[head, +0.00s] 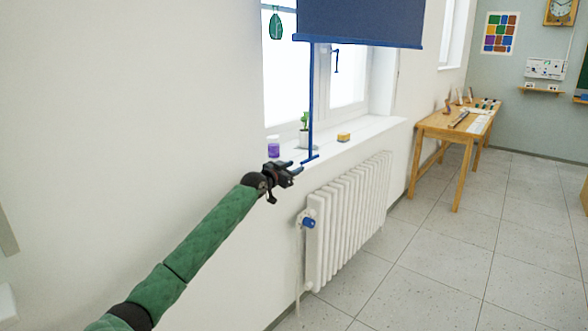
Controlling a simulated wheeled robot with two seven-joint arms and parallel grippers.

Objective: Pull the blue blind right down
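The blue blind (360,22) hangs at the top of the window, its lower edge well above the sill. A thin blue rod (311,100) hangs from the blind's lower left part and ends in a short blue crossbar (311,159) near the sill's front edge. My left gripper (297,168) is just left of and slightly below the crossbar in the picture. Its dark fingers look apart with nothing between them. I cannot tell whether they touch the bar. My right gripper is not in view.
A purple jar (273,147), a potted plant (304,130) and a yellow block (343,137) stand on the white sill (375,127). A white radiator (348,215) with a blue valve knob (309,223) is below. A wooden table (440,128) stands farther right. The tiled floor is clear.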

